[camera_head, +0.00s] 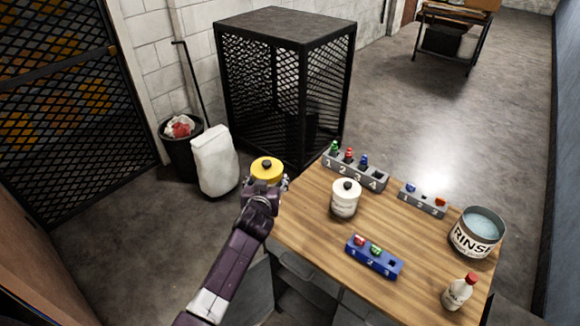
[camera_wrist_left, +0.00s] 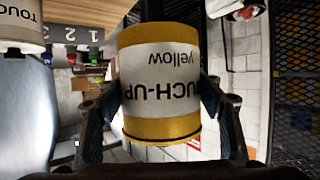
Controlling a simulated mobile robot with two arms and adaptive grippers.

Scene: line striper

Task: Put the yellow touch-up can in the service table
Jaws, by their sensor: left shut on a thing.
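The yellow touch-up can (camera_head: 267,170) is a yellow cylinder with a dark knob on top and a white label. My left gripper (camera_head: 265,190) is shut on it and holds it just off the left edge of the wooden-topped service table (camera_head: 315,235). In the left wrist view the can (camera_wrist_left: 160,85) fills the middle between the fingers of the left gripper (camera_wrist_left: 160,115), its label reading "TOUCH-UP yellow" upside down. A white touch-up can (camera_head: 345,199) stands on the table, and part of it shows in the left wrist view (camera_wrist_left: 20,28). My right gripper is not in view.
On the table are a grey numbered rack (camera_head: 355,172), a smaller grey rack (camera_head: 423,200), a blue rack (camera_head: 374,258), a RINSE bucket (camera_head: 477,233) and a red-capped bottle (camera_head: 458,292). A black mesh cage (camera_head: 285,80), white sack (camera_head: 215,163) and bin (camera_head: 182,145) stand beyond.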

